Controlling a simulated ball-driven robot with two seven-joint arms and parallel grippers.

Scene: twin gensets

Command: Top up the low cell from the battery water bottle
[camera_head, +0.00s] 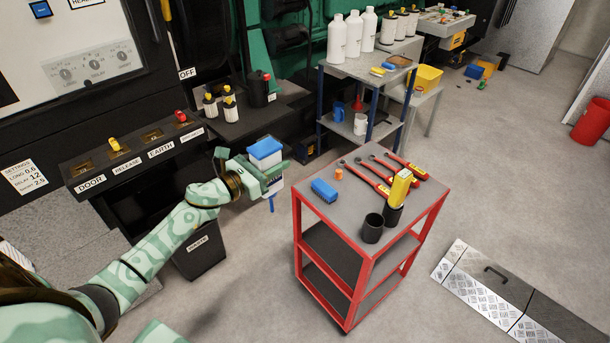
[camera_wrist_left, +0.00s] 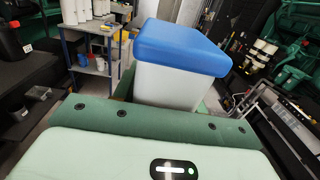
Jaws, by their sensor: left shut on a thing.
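My left gripper (camera_head: 262,172) is shut on a white block-shaped container with a blue top (camera_head: 265,148), held in the air to the left of the red cart. A thin blue piece shows just below the gripper. In the left wrist view the container (camera_wrist_left: 172,85) stands beyond the green gripper body, its blue top uppermost and slightly tilted. I cannot read a label on it. Tall white bottles (camera_head: 337,38) stand on the grey rack. A grey unit with small coloured parts on top (camera_head: 444,20) is at the back; I cannot make out a low cell. My right gripper is out of view.
The red cart (camera_head: 357,271) carries red-handled tools, a blue block (camera_head: 324,190), dark cups (camera_head: 373,228) and a yellow item (camera_head: 401,187). A switch panel (camera_head: 130,150) and dark bin (camera_head: 200,250) are near my left arm. A metal floor plate (camera_head: 470,283) lies right.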

